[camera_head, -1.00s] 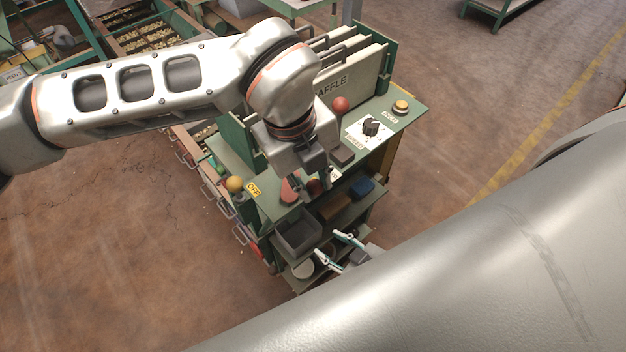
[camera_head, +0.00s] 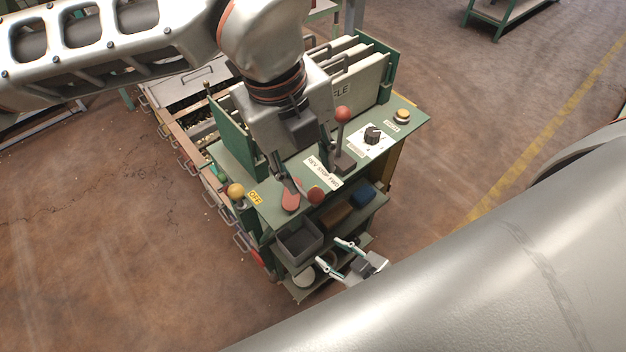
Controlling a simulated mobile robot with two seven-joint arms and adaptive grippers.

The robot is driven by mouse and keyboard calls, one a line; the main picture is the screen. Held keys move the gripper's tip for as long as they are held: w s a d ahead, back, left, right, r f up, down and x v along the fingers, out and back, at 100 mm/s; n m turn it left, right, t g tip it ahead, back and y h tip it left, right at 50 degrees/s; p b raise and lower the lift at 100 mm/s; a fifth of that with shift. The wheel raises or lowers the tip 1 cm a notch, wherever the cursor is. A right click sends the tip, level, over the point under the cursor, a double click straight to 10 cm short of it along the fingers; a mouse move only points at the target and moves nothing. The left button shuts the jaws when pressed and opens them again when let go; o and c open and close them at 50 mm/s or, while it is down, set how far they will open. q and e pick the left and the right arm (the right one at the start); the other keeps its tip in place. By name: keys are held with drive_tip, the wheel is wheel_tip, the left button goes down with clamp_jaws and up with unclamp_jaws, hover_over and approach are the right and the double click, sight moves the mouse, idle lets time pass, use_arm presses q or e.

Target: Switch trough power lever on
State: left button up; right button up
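The green control panel (camera_head: 405,127) carries several controls, and I cannot tell for sure which is the trough power lever. A yellow-orange ball knob (camera_head: 235,190) stands at its left corner beside a yellow OFF label (camera_head: 255,197). A dark red ball knob (camera_head: 316,194) and a flat red piece (camera_head: 290,200) are at the front edge. My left gripper (camera_head: 307,172) is above this edge, fingers apart and empty, pointing down. Whether it touches the red piece is unclear. My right gripper (camera_head: 335,259) is open and empty, low in front of the shelves.
A tall red-ball lever (camera_head: 342,114) stands behind the REV STOP FWD label (camera_head: 322,172), close to my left gripper. A black dial (camera_head: 373,135) and an orange button (camera_head: 402,116) are to the right. Baffle plates (camera_head: 365,75) rise behind. A grey bin (camera_head: 299,241) sits below.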

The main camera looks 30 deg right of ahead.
use_arm(q)
drive_tip(key=shift+a+r, duration=0.25)
drive_tip(key=shift+r, duration=0.85)
drive_tip(key=shift+a+r, duration=0.2)
drive_tip(key=shift+r, duration=0.85)
drive_tip(key=shift+s, duration=0.1)
